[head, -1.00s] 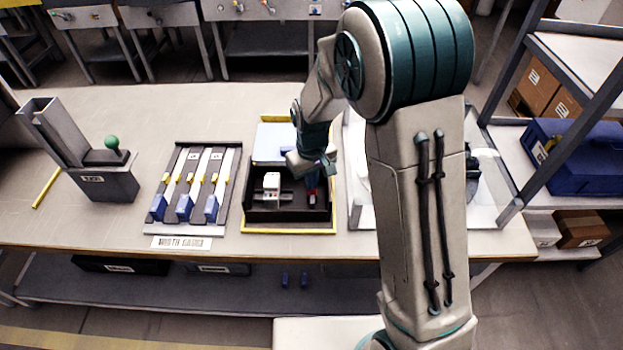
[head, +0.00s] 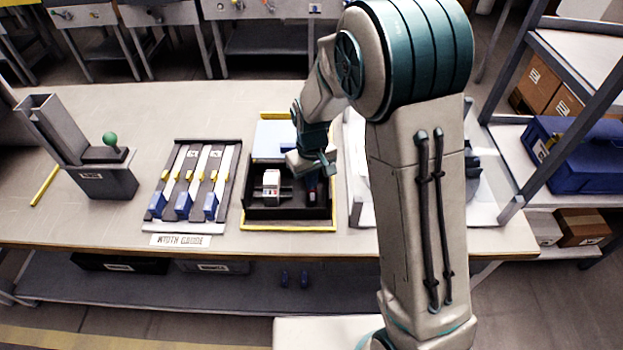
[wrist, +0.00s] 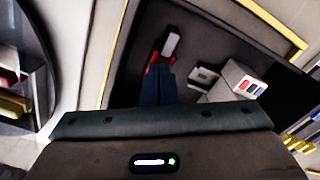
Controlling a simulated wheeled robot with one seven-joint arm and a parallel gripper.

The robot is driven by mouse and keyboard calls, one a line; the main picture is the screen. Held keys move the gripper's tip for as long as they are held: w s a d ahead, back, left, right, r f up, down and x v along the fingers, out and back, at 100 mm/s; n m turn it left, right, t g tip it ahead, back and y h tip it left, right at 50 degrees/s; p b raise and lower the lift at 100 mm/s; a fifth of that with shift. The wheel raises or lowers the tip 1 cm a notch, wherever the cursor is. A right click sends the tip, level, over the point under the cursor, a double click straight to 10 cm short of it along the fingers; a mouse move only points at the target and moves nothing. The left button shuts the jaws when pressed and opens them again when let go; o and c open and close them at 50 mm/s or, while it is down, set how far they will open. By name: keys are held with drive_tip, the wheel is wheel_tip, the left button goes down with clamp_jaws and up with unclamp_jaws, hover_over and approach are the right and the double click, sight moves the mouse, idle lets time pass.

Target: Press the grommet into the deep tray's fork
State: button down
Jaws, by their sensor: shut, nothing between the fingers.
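The deep tray (head: 262,212) is black inside with a yellow edge, and it also fills much of the wrist view (wrist: 215,30). My gripper (head: 311,190) points down into its right part. In the wrist view its dark blue fingers (wrist: 157,84) are shut together with nothing between them. A red piece (wrist: 153,66) with a pale grey bar (wrist: 171,45) lies right at the fingertips; I cannot tell whether they touch. The fingers hide part of the red piece. I cannot clearly make out which part is the grommet or the fork.
A white block (head: 271,180) with red and blue marks stands in the tray, left of my gripper. A rack with blue blocks (head: 183,207) lies left of the tray. A grey holder with a green knob (head: 111,140) stands farther left. Bare table lies between them.

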drive_tip(key=shift+r+p, duration=1.7)
drive_tip(key=shift+r, duration=0.75)
